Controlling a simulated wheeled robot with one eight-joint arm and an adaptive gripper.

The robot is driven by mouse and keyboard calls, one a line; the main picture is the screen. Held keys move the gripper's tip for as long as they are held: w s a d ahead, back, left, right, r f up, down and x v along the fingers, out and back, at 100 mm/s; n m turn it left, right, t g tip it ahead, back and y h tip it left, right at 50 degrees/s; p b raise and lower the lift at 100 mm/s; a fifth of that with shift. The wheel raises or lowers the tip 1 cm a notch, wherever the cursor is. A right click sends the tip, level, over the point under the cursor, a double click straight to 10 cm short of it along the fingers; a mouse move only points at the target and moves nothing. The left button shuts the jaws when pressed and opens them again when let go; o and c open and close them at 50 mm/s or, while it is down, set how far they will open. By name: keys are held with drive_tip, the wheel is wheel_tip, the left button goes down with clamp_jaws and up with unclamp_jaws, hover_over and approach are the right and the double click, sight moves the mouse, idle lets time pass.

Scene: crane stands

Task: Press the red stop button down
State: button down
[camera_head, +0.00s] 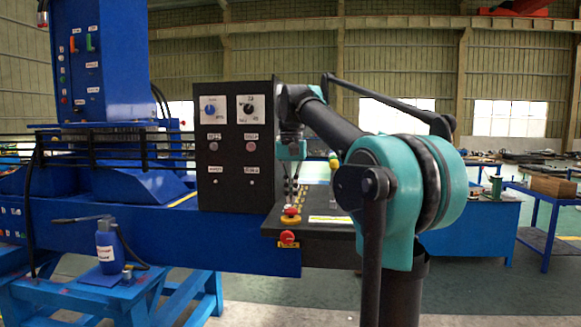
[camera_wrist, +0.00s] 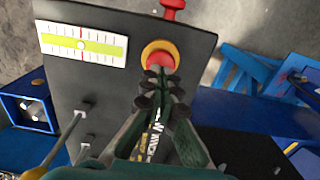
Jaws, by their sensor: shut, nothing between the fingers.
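The red stop button (camera_head: 291,211) sits in a yellow ring on top of the dark sloped console (camera_head: 333,232). In the wrist view the red button (camera_wrist: 159,57) shows just beyond my fingertips, its near edge partly covered by them. My gripper (camera_head: 290,197) points down over the console. In the wrist view my gripper (camera_wrist: 160,82) is shut and empty, its fingertips close together at the button's near side. I cannot tell whether they touch it. A second red knob (camera_head: 288,236) is on the console's front face, and it also shows in the wrist view (camera_wrist: 173,5).
A black control box (camera_head: 235,180) with dials stands left of my gripper. Thin levers (camera_wrist: 66,138) rise from the console, near a yellow-green level gauge (camera_wrist: 82,44). A blue bottle (camera_head: 107,250) stands on the blue frame at left. A blue workbench (camera_head: 470,230) is behind at right.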

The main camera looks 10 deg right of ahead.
sight(291, 208)
wheel_tip(291, 208, up, 12)
idle(0.4)
idle(0.3)
